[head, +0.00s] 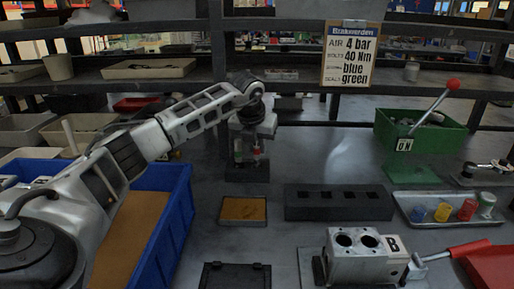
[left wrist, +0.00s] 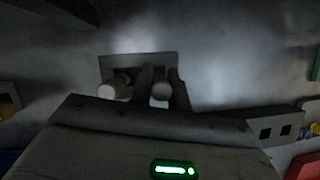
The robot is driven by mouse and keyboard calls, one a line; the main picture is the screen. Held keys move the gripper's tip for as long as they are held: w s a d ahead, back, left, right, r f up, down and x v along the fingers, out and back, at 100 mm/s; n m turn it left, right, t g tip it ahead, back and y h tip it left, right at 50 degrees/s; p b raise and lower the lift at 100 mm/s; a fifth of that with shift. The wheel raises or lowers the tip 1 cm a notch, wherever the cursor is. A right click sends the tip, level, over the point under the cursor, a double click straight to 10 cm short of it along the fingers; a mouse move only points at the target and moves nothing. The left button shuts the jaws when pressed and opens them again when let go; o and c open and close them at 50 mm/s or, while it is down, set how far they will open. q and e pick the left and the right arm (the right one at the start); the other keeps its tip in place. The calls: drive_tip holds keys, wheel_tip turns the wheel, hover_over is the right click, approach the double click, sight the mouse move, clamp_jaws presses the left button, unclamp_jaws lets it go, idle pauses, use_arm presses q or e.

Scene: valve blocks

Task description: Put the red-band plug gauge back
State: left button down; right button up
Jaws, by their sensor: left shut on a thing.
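My left gripper (head: 247,155) reaches down at a dark stand (head: 246,174) at the back of the bench. It is shut on the red-band plug gauge (head: 257,155), whose red band shows at the right of the fingers. In the left wrist view the gauge's pale round end (left wrist: 161,90) lies between the two fingers. A second gauge with a green band (head: 238,147) is just left of it, and its pale end (left wrist: 108,91) shows over the stand plate (left wrist: 140,62). Whether the held gauge sits in a hole is hidden. My right gripper is not in view.
An orange-brown pad (head: 243,209) and a black rack (head: 339,203) lie in front of the stand. A valve block marked B (head: 358,262) is nearer. A shelf post rises behind the stand.

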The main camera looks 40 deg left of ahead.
use_arm(q)
drive_tip(key=shift+f, duration=0.35)
drive_tip(key=shift+f, duration=0.2)
drive_tip(key=c, duration=1.3)
unclamp_jaws()
drive_tip(key=shift+c, duration=0.2)
drive_tip(key=v, duration=1.2)
drive_tip(key=shift+r+p, duration=0.25)
drive_tip(key=shift+p, duration=0.1)
